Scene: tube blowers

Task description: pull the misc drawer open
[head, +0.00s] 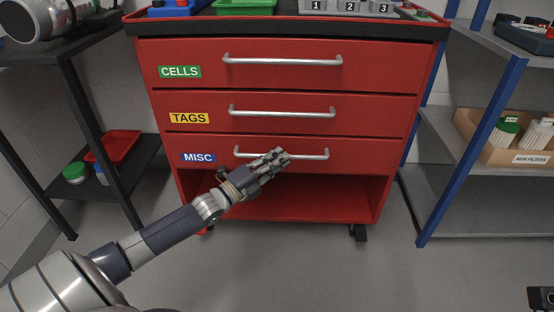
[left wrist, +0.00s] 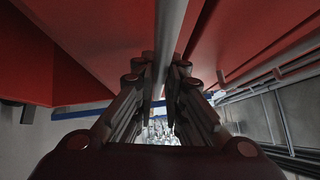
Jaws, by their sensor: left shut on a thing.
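The red cabinet has three drawers, labelled CELLS, TAGS and MISC. The misc drawer (head: 350,152) is the lowest and sits flush with the others, so it looks closed. Its silver bar handle (head: 315,155) runs across the drawer front. My left gripper (head: 277,157) is at the middle of this handle and is shut on it. In the left wrist view the handle (left wrist: 171,35) runs between the fingers of my left gripper (left wrist: 164,75). The gripper hides the middle of the handle.
The tags drawer (head: 370,118) and cells drawer (head: 380,70) are above, both closed. An open red bay (head: 300,195) lies below. A black shelf (head: 120,165) stands at left, a grey shelf with blue posts (head: 480,183) at right. The floor in front is clear.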

